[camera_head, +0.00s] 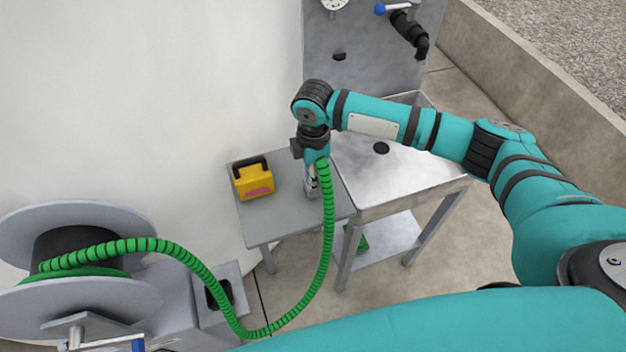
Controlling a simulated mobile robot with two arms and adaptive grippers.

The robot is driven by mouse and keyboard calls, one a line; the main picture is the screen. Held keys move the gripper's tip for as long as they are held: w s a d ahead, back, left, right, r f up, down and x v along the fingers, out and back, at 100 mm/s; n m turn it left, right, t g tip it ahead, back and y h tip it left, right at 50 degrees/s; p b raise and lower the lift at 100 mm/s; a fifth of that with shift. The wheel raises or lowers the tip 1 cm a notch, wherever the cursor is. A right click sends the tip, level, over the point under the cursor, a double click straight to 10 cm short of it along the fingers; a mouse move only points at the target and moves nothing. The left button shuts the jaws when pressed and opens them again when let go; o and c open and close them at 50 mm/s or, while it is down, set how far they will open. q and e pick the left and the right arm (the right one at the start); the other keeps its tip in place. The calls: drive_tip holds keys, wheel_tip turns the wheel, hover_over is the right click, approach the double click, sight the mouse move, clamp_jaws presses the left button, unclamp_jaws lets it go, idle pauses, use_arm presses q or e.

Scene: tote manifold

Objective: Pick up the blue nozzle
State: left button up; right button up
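My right arm reaches in from the right, and its wrist points down over a small grey side table (285,222). My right gripper (312,186) is small and partly hidden by the green hose (328,225). I cannot tell whether its fingers are open or shut. The hose's upper end meets the area of my wrist and gripper, and the hose hangs down from there in a loop. I cannot make out a blue nozzle clearly; the hose end is hidden against my teal wrist. My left gripper is not in view.
The hose runs to a grey reel (75,225) at the left. A yellow box (253,180) with a black handle stands on the side table. A metal sink (400,165) adjoins it on the right. A blue-handled tap (405,25) is on the panel behind.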

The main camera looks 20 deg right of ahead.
clamp_jaws()
drive_tip(key=shift+r, duration=0.15)
